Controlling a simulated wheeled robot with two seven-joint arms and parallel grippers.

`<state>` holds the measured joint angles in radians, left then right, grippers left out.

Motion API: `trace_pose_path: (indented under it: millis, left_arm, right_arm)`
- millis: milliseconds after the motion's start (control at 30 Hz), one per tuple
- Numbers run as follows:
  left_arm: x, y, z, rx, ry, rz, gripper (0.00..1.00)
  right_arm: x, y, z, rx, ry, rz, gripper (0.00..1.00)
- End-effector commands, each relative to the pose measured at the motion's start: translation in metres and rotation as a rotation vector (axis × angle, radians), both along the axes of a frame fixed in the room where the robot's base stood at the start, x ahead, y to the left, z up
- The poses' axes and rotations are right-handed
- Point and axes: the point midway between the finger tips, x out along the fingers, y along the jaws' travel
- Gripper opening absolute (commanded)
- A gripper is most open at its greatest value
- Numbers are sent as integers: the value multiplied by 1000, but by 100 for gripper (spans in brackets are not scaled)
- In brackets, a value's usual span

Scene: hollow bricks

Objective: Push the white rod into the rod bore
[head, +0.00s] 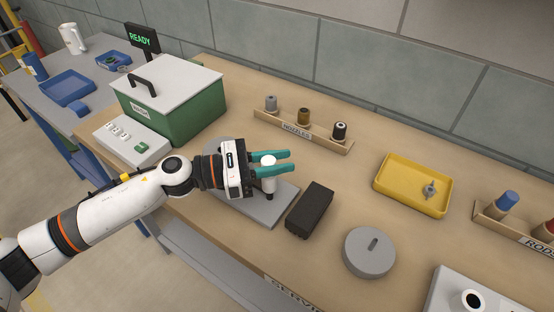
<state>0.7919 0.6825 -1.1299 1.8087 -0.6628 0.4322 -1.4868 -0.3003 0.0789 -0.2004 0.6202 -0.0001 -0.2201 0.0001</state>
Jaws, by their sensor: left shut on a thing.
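My left gripper (282,162) reaches in from the left, with its teal fingers shut on the white rod (269,181). The rod is upright, its top showing between the fingers and its lower part below them. A darker grey piece shows at the rod's lower end, over the grey plate (258,208) on the bench. I cannot tell whether the rod's end is inside a bore; the rod bore itself is not visible. My right gripper is out of view.
A dark brick (310,210) lies just right of the plate, with a round grey slotted disc (369,252) farther right. Behind are a nozzle rack (325,143), a yellow tray (388,187) and a green box (190,112). A rod rack (491,214) stands at right.

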Motion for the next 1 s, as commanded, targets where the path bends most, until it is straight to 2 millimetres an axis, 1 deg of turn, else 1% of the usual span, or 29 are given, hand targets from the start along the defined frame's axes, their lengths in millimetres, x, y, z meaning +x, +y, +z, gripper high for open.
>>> trace_pose_path:
  millis: [33,167,433,567,667,900,1000]
  left_arm:
    - [0,0,-1,0,0,0,29]
    - [0,0,0,0,0,0,50]
    - [0,0,0,0,0,0,51]
    - [-1,9,-2,1,1,2,51]
    - [-3,24,-4,2,1,3,51]
    - [-11,75,-5,3,2,4,51]
    - [-15,93,-4,2,1,3,51]
  right_arm:
    - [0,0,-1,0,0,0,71]
    - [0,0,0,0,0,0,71]
    - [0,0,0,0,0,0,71]
    - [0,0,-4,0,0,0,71]
    - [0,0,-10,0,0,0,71]
    - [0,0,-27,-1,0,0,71]
    - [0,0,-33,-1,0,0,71]
